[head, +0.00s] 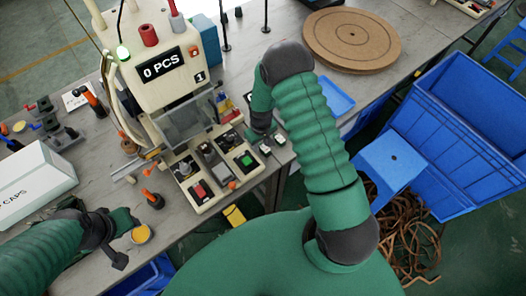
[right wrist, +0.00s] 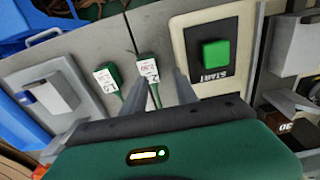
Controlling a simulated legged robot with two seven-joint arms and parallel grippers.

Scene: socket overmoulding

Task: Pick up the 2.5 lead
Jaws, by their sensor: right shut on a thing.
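The 2.5 lead (right wrist: 148,70) has a white tag and a dark green end; in the right wrist view it lies between my right fingers, partly hidden by them. In the head view its tag (head: 265,150) shows small beside the control panel. My right gripper (right wrist: 158,94) is shut on this lead, close above the grey surface; in the head view the gripper (head: 264,137) is small and dark. My left gripper (head: 122,243) is at the lower left near a yellow-topped round tin; its jaws are unclear.
A second tagged lead (right wrist: 107,80) lies just left of the held one. The control panel with a green START button (right wrist: 215,53) stands close on the right. A machine (head: 155,60) with a "0 PCS" display stands behind. Blue crates (head: 460,130) and a blue stool (head: 392,160) are at right.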

